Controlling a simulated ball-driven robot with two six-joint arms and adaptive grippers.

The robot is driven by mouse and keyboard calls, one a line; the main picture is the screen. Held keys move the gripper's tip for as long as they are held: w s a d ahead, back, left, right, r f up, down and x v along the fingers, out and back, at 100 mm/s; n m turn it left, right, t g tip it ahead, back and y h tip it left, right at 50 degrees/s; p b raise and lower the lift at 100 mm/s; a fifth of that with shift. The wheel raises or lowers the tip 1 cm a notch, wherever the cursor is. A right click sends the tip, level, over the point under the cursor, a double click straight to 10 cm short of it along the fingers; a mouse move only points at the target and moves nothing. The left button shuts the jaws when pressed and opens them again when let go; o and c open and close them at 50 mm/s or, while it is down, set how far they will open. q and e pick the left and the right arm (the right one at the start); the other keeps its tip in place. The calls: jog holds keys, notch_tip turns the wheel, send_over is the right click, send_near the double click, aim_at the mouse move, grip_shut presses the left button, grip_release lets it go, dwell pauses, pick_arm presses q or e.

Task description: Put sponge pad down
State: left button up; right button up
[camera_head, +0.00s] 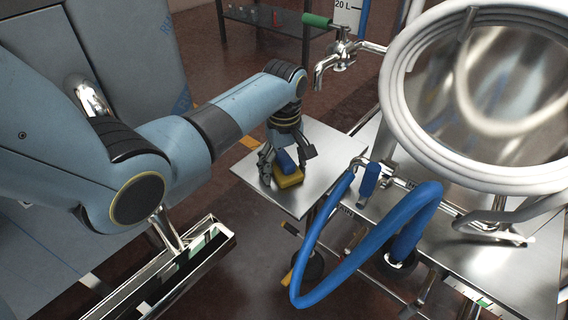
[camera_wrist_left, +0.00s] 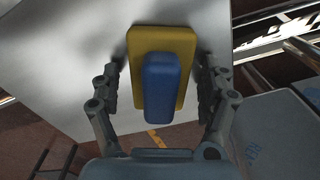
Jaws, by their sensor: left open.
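The sponge pad (camera_head: 291,178) is a yellow block with a blue grip on top. It lies on a small steel table (camera_head: 323,143), near the table's front left part. It also shows in the left wrist view (camera_wrist_left: 185,48), flat against the steel surface. My left gripper (camera_head: 285,170) is open directly above the pad, with a finger on either side of it. In the left wrist view the fingers (camera_wrist_left: 162,92) stand apart from the pad, with gaps on both sides. My right gripper is not in view.
A large steel vessel (camera_head: 495,85) with a coiled white pipe stands to the right. A blue hose (camera_head: 330,285) loops in front of the table. A tap with a green handle (camera_head: 317,20) is behind it. The table's right part is bare.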

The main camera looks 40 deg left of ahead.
aim_at(284, 156)
pick_arm(q)
jog(key=shift+r, duration=0.25)
notch_tip(284, 156, up, 3)
jog(key=shift+w+r+p, duration=0.1)
jog(key=shift+p, duration=0.8)
notch_tip(284, 156, up, 9)
jog(key=p, duration=0.3)
jog(key=shift+f+p, duration=0.2)
jog(key=shift+p, duration=0.1)
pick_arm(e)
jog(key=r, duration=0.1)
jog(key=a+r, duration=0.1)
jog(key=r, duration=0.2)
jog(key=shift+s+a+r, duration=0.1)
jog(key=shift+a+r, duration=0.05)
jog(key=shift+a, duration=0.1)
